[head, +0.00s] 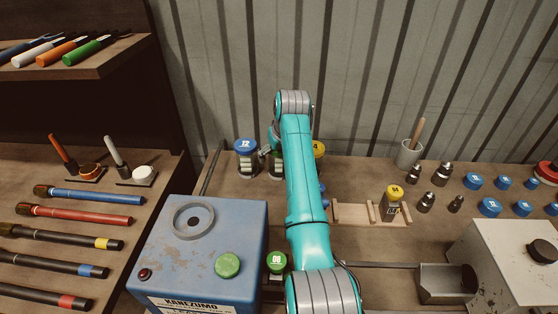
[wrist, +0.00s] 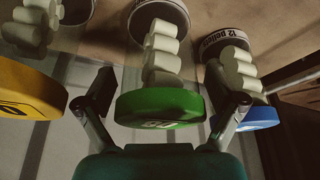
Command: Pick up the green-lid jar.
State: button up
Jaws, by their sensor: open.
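The green-lid jar (wrist: 160,106) is in the middle of the wrist view, clear with pale pellets inside and its lid nearest the camera. My gripper (wrist: 160,78) is open, with one finger on each side of this jar; I cannot tell whether either touches it. A blue-lid jar (wrist: 244,116) is close by the right finger, and a yellow-lid jar (wrist: 30,92) is left of the left finger. In the head view my arm mostly hides the gripper and the jar between the blue-lid jar (head: 246,150) and the yellow-lid jar (head: 319,149).
A blue machine (head: 180,250) with a green knob (head: 228,265) stands in front. A green-topped item marked 08 (head: 277,262) is beside it. A wooden rack (head: 352,213) with a yellow-capped bottle (head: 392,200) lies right of my arm. A corrugated wall (head: 370,80) rises behind the jars.

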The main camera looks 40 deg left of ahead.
jog(key=c, duration=1.3)
jog(key=shift+r, duration=0.1)
jog(key=shift+c, duration=0.2)
